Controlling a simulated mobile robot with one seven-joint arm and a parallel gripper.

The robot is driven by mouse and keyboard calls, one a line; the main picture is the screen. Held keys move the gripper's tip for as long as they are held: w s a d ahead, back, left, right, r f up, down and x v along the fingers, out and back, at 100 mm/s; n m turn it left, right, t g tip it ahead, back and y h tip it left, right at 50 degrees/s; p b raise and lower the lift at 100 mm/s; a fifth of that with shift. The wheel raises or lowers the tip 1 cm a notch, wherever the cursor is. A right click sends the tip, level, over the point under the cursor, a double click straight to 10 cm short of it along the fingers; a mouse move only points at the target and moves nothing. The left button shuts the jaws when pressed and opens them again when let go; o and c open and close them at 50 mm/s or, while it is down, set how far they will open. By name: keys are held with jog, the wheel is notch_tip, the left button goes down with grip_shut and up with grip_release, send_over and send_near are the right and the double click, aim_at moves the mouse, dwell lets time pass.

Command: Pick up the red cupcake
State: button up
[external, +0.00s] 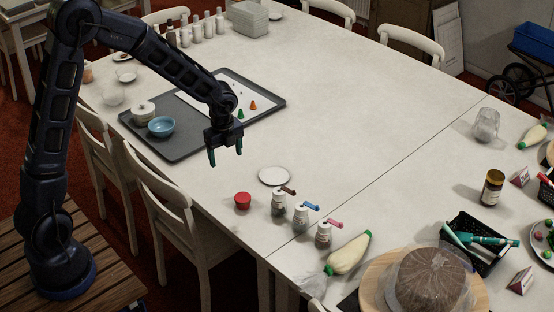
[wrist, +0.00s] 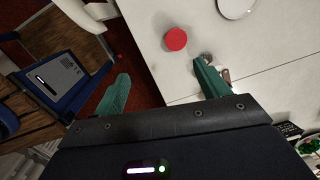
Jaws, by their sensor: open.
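The red cupcake (external: 243,201) stands on the white table (external: 330,130) near its front edge, left of several small jars. From above in the wrist view, the cupcake (wrist: 176,39) is a round red disc beyond my fingertips, nearer the right one. My gripper (external: 225,157) hangs above the table, up and to the left of the cupcake in the external view. In the wrist view my gripper (wrist: 166,84) has its two green fingers spread wide with nothing between them.
A white plate (external: 275,176) lies behind the cupcake. Jars with coloured handles (external: 301,214) stand close to its right. A dark tray (external: 180,146) with a blue bowl (external: 161,127) is at the left. A chair (external: 165,205) stands by the front edge.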

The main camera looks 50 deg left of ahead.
aim_at(243, 198)
jog(key=w+f+m, duration=0.1)
jog(key=f, duration=0.2)
jog(key=w+d+f+m, duration=0.1)
jog(key=f, duration=0.3)
jog(key=w+f+m, duration=0.1)
jog(key=w+f, duration=0.1)
jog(key=f, duration=0.1)
jog(key=shift+w+d+f+m+g+h, duration=0.1)
jog(key=shift+d+f+m+g+h, duration=0.1)
jog(key=shift+d+m+g+h, duration=0.15)
notch_tip(243, 198, down, 5)
jog(key=shift+r, duration=0.1)
jog(key=shift+w+a+f, duration=0.1)
jog(key=shift+f, duration=1.35)
jog(key=shift+w+f, duration=0.1)
jog(key=shift+f, duration=1.3)
jog(key=c, duration=1)
jog(key=shift+r, duration=0.1)
